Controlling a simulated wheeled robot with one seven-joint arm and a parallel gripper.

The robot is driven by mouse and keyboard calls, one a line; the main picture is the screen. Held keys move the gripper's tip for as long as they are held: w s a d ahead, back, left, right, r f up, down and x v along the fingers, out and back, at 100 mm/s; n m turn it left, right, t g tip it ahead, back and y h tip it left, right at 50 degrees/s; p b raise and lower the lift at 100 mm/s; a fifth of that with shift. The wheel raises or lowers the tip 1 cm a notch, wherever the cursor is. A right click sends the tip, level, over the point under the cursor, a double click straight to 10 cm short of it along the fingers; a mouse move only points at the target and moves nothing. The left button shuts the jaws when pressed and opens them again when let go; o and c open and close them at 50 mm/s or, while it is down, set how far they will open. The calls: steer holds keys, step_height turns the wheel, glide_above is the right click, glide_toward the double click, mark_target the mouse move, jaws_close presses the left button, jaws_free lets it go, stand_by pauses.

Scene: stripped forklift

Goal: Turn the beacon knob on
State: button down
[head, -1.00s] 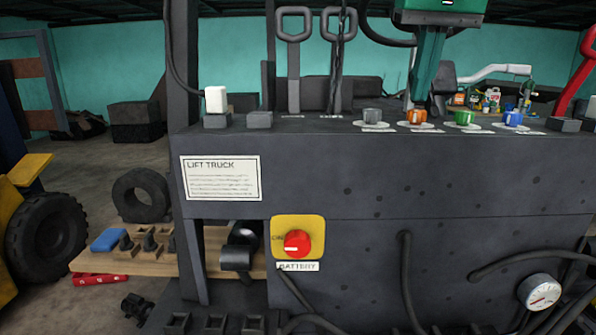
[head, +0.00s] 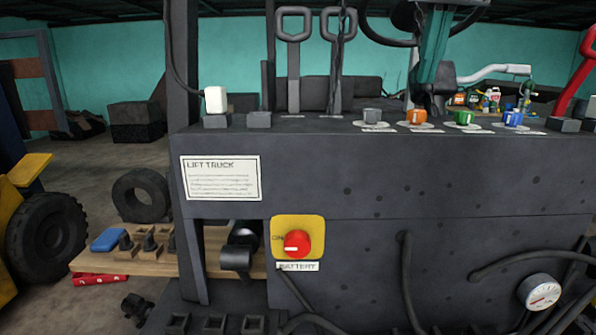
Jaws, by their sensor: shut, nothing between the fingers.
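A row of small knobs stands on top of the dark panel: grey (head: 372,116), orange (head: 417,117), green (head: 464,118) and blue (head: 513,119). Each has a small label in front, too small to read, so I cannot tell which is the beacon knob. My gripper (head: 434,108) is dark, at the end of my green arm link. It is shut and empty, pointing down just behind the gap between the orange and green knobs, nearest the orange one. It appears apart from both knobs.
A red battery knob (head: 297,244) on a yellow plate is on the panel front. A white switch (head: 215,100) stands at the panel's top left. Two grey lever handles (head: 293,60) rise behind. A white bent pipe (head: 495,72) lies behind my gripper.

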steer(key=shift+d+r, duration=0.25)
steer(key=shift+d, duration=0.4)
steer(key=shift+d, duration=0.1)
